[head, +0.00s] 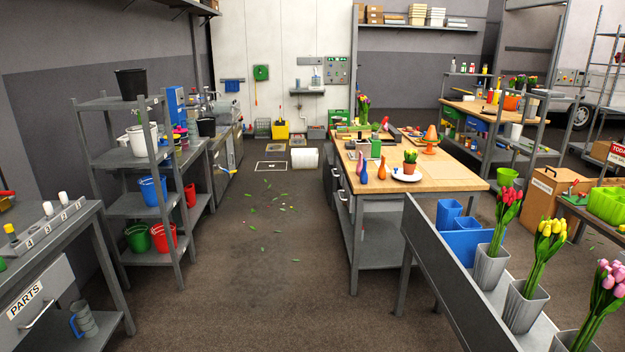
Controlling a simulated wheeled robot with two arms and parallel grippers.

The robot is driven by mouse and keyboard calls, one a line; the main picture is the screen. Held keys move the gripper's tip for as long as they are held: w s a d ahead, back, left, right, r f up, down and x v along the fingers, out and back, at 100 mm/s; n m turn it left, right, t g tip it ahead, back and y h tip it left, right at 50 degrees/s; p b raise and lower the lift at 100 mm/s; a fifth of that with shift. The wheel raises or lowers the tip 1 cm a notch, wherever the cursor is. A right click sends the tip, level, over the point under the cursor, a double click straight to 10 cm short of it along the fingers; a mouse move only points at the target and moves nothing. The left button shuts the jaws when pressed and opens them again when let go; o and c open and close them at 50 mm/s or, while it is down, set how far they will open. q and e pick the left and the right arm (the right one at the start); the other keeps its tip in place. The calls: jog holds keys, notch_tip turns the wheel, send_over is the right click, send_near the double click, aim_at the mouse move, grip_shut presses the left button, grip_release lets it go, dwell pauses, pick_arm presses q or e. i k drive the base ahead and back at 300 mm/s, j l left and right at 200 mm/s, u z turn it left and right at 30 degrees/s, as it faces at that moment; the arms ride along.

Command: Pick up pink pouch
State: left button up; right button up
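I cannot make out a pink pouch in the head view. A small magenta item (180,131) sits at the end of the left counter behind the grey shelf, too small to identify. Pink tulips (607,277) stand in a grey vase at the lower right edge, beside yellow tulips (549,240) and red tulips (507,208) in grey vases. Neither of my grippers is in view.
A wooden-topped workbench (447,177) with vases and a plate stands right of centre. A grey shelf (128,206) with buckets stands left, beside a grey table (40,245). Open floor (255,290) with scattered leaves runs between them. A white roll (305,158) lies farther back.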

aim_at(359, 165)
jog(key=i+z, duration=0.1)
jog(key=i, duration=0.75)
jog(key=i+j+z, duration=0.1)
jog(key=i, duration=0.75)
jog(key=i+j, duration=0.2)
jog(key=i, duration=0.65)
jog(key=i+l+z, duration=0.1)
jog(key=i+z, duration=0.3)
jog(key=i, duration=1.15)
